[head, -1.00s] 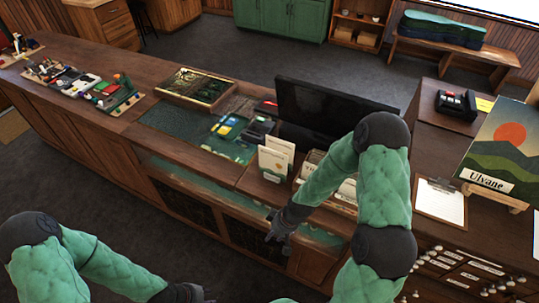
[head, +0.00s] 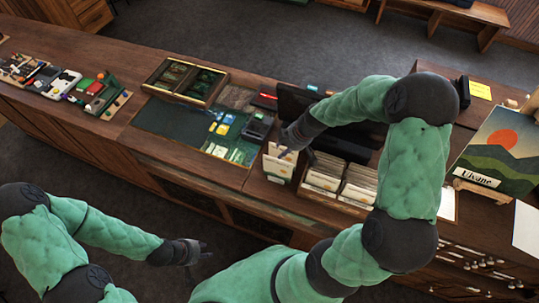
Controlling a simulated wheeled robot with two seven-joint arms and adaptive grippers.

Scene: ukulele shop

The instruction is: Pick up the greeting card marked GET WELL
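Pale cards stand in a small holder (head: 279,163) on the counter, and more cards are filed in a wooden box (head: 322,182) to its right. No GET WELL marking is legible, so I cannot tell which card bears it. My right gripper (head: 298,154) is above and just behind the holder's top edge. Its fingers look parted with nothing visible between them; whether they touch a card is unclear. My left gripper (head: 205,251) is low in front of the counter, away from the cards, and looks open and empty.
A dark monitor (head: 293,103) stands behind the cards, partly hidden by my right arm. A landscape picture (head: 497,150) marked Ulvane stands at the right. A green mat (head: 168,120) and a framed tray (head: 186,82) lie left of the cards. Small items crowd the far left.

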